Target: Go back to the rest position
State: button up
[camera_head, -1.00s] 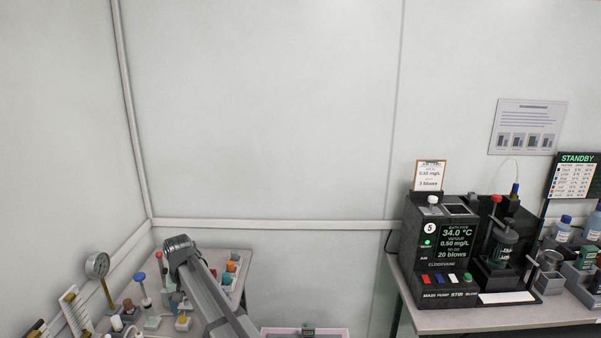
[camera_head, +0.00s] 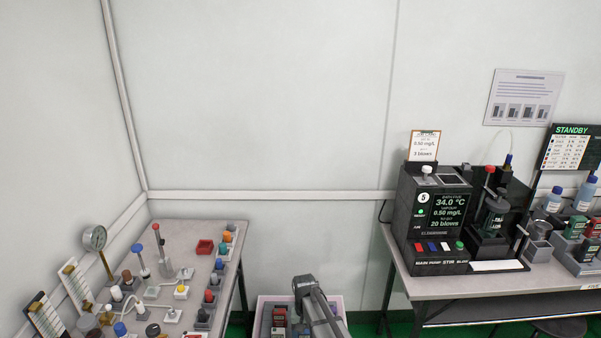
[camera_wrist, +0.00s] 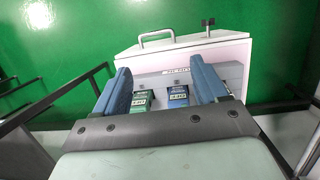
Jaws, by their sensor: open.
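My gripper (camera_wrist: 163,90) shows in the wrist view, its two blue fingers apart with nothing held between them. Beyond the fingers lies a white, pinkish-edged tray or case (camera_wrist: 222,58) with a handle, holding a green-labelled tester (camera_wrist: 141,101) and a blue-labelled tester (camera_wrist: 178,96). In the head view my arm reaches up at the bottom centre, over the same pale tray (camera_head: 264,299), where red and dark testers (camera_head: 279,317) show to its left. The fingertips are hidden in the head view.
A table at left (camera_head: 206,255) carries coloured knobs, a red dish (camera_head: 205,247) and a dial gauge (camera_head: 95,238). A bench at right (camera_head: 408,270) bears a black instrument (camera_head: 437,218) and bottles. Green floor lies between them.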

jog(key=s+d+f+m, duration=0.1)
jog(key=s+d+f, duration=0.6)
jog(key=d, duration=0.2)
jog(key=s+d+f+g, duration=0.1)
jog(key=s+d+f, duration=0.1)
jog(key=s, duration=0.9)
jog(key=s+d+f+g, duration=0.1)
jog(key=s+f, duration=0.3)
jog(key=s, duration=0.7)
jog(key=s+d+f+n+g, duration=0.1)
jog(key=s+f, duration=0.3)
jog(key=s, duration=0.8)
jog(key=shift+d+g+y, duration=0.3)
jog(key=shift+d+g, duration=0.2)
jog(key=shift+d, duration=0.4)
